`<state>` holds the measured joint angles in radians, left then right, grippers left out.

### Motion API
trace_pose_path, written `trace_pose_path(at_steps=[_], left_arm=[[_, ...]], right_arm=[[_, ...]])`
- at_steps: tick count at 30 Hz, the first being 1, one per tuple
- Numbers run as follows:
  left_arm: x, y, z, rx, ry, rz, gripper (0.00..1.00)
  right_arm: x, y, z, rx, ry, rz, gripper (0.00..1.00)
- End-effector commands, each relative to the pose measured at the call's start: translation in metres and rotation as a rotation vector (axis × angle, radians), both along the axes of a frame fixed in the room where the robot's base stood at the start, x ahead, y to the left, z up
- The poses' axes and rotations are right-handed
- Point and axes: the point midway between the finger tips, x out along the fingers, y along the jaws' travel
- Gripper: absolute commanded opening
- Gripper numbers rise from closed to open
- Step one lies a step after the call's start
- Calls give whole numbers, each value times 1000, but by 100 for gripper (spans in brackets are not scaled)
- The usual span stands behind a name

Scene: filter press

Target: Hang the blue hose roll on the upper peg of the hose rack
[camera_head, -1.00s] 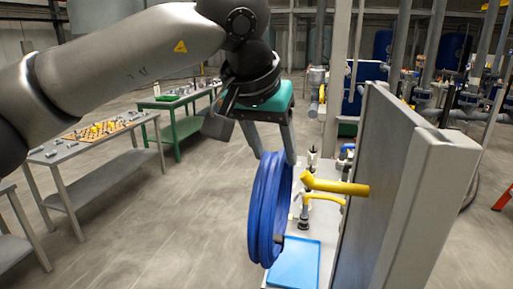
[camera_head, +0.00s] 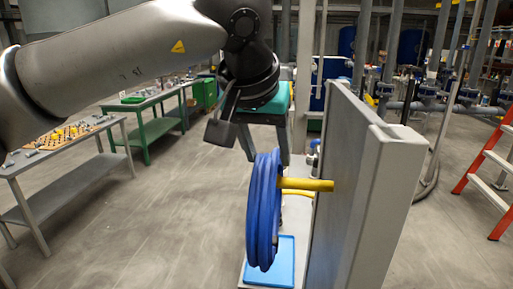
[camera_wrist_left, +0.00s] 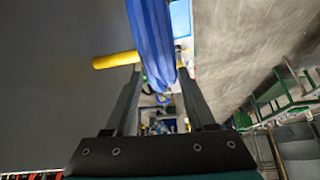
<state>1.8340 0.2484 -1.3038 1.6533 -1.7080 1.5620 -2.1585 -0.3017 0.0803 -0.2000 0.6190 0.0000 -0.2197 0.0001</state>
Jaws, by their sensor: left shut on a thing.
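The blue hose roll (camera_head: 262,222) hangs upright from my left gripper (camera_head: 268,158), which is shut on its top rim. In the left wrist view the roll (camera_wrist_left: 152,40) runs between the two fingers (camera_wrist_left: 160,100). The upper yellow peg (camera_head: 306,184) sticks out from the grey rack panel (camera_head: 345,190) and meets the roll's right side. Its tip is hidden by the roll. In the left wrist view the peg (camera_wrist_left: 115,60) reaches the roll from the left, and a bit of yellow shows beyond it. I cannot tell surely whether it passes through the roll's opening. My right gripper is out of view.
A lower yellow peg (camera_head: 298,194) shows partly below the upper one. A blue tray (camera_head: 284,262) lies under the roll. Workbenches with parts (camera_head: 60,138) stand at the left, and a red stepladder (camera_head: 488,175) at the right. The floor left of the roll is clear.

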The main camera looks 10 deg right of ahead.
Motion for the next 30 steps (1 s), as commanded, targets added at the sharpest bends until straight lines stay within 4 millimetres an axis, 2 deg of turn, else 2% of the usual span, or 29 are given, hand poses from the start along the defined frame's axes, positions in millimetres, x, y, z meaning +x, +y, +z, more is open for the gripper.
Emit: trace_pose_path(at_steps=[23,30], left_arm=[[-12,-43,-1,-4,-4,-1,0],[-14,-51,-8,-3,-4,0,0]], right_arm=[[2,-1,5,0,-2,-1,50],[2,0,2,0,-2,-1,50]])
